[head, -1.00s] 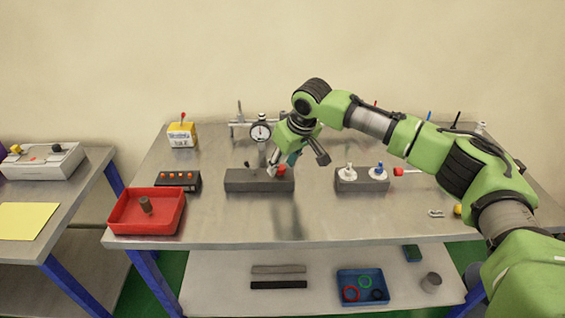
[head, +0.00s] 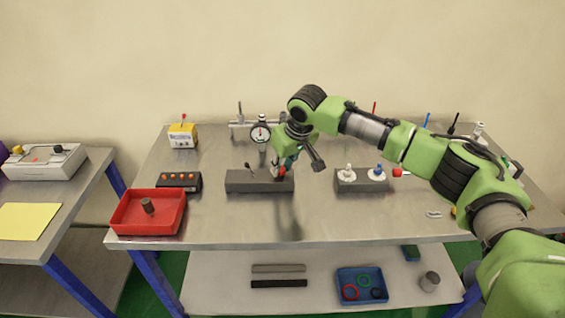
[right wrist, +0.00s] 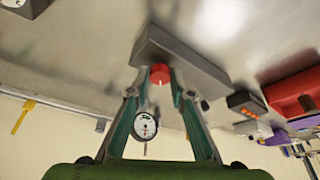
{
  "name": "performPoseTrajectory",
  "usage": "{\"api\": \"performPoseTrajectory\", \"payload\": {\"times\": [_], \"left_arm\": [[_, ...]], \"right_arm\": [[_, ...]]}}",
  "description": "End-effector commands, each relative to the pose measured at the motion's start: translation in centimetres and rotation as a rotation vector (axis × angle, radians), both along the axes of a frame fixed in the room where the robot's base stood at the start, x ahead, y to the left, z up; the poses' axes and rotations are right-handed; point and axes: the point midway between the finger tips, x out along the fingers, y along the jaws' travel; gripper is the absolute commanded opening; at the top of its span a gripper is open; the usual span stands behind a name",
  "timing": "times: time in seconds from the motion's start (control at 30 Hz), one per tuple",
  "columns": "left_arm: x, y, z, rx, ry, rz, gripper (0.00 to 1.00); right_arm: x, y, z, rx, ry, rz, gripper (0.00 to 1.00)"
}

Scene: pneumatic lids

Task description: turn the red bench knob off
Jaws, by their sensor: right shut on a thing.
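The red bench knob (right wrist: 159,75) sits on a dark grey block (right wrist: 187,62), which also shows on the bench in the head view (head: 250,184). In the head view the knob is mostly hidden behind my gripper. My right gripper (right wrist: 156,83) reaches the knob with one finger on each side and is shut on it; in the head view it stands over the right end of the block (head: 280,166). A small dark lever (head: 249,168) stands on the same block, left of the knob. My left gripper is in neither view.
A second block (head: 361,186) with white and blue knobs stands to the right. A dial gauge (head: 261,133) stands behind my gripper. A red tray (head: 121,221), a row of orange buttons (head: 180,176) and a yellow box (head: 183,134) are on the left. The front middle is clear.

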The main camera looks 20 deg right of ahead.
Motion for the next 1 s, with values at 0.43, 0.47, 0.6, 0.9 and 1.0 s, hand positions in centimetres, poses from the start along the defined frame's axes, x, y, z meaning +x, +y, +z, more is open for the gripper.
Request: {"api": "performPoseTrajectory", "payload": {"times": [0.43,0.47,0.6,0.9,1.0], "left_arm": [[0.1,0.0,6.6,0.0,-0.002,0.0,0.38],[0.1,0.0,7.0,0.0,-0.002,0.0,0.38],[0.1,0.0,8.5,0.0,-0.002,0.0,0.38],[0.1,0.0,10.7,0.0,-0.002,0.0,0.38],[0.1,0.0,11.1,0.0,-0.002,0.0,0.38]], "right_arm": [[-0.2,0.6,0.5,0.001,0.007,-0.375,0.0],[-0.2,0.7,0.5,0.001,0.007,-0.404,0.0],[-0.2,0.8,0.4,0.0,0.007,-0.537,0.0],[0.0,1.1,0.1,0.0,0.006,-0.824,0.0],[0.0,1.1,0.1,0.0,0.006,-0.92,0.0]]}}
